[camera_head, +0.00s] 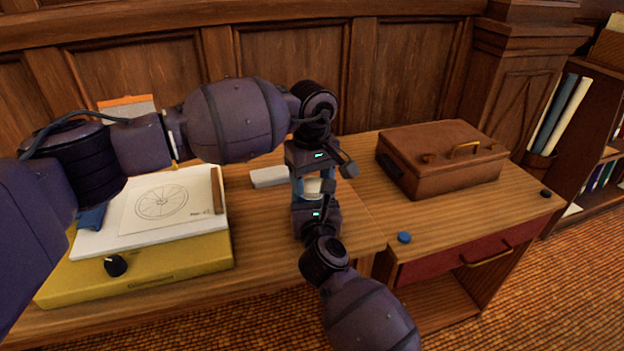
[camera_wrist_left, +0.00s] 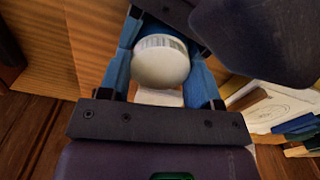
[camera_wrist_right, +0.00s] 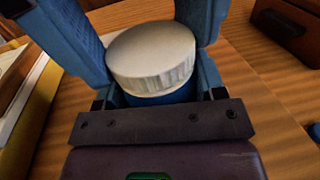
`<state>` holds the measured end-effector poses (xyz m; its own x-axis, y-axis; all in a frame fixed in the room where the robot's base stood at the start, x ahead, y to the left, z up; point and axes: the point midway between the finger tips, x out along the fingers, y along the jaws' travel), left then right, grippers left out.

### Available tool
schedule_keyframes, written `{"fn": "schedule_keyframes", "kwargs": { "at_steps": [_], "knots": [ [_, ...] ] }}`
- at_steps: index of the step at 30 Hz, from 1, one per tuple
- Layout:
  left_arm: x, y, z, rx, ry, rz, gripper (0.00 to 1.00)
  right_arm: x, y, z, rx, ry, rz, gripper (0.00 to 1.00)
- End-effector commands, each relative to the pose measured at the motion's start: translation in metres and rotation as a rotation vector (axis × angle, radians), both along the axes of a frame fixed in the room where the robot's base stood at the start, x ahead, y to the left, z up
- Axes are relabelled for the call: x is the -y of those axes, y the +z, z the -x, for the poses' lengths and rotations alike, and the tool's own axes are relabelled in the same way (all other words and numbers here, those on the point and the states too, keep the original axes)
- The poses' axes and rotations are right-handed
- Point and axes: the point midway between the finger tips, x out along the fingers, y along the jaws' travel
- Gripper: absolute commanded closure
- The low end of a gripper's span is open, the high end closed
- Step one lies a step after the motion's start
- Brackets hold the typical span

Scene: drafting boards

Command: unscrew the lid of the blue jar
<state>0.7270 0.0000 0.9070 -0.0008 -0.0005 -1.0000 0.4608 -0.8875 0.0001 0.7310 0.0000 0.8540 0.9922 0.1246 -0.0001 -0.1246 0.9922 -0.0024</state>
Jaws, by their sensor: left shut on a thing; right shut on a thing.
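The blue jar is upright at the table's middle, between my grippers. Its blue body (camera_wrist_right: 163,98) shows under the white ridged lid (camera_wrist_right: 150,55) in the right wrist view. The lid sits on the jar; it also shows in the head view (camera_head: 313,186) and the left wrist view (camera_wrist_left: 160,62). My left gripper (camera_head: 318,178) comes from the far side and seems shut on the lid. My right gripper (camera_head: 315,198) comes from the near side and seems shut on the jar body. Fingers hide much of the jar in the head view.
A yellow box (camera_head: 150,262) with a drawing board (camera_head: 105,240) and sheet lies at left. A white block (camera_head: 268,177) is behind the grippers. A brown case (camera_head: 440,165) stands at right, and a blue disc (camera_head: 404,237) lies near the front edge. Wood between them is clear.

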Motion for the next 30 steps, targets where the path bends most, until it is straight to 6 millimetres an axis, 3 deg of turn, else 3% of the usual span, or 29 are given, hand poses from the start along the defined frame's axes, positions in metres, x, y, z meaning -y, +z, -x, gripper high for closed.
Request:
{"fn": "schedule_keyframes", "kwargs": {
  "at_steps": [30],
  "knots": [
    [0.0002,0.0012,0.0004,-0.001,1.445,0.000,0.71,0.0000,0.0003,-0.0001,0.000,0.000,0.000,1.00]
  ]
}}
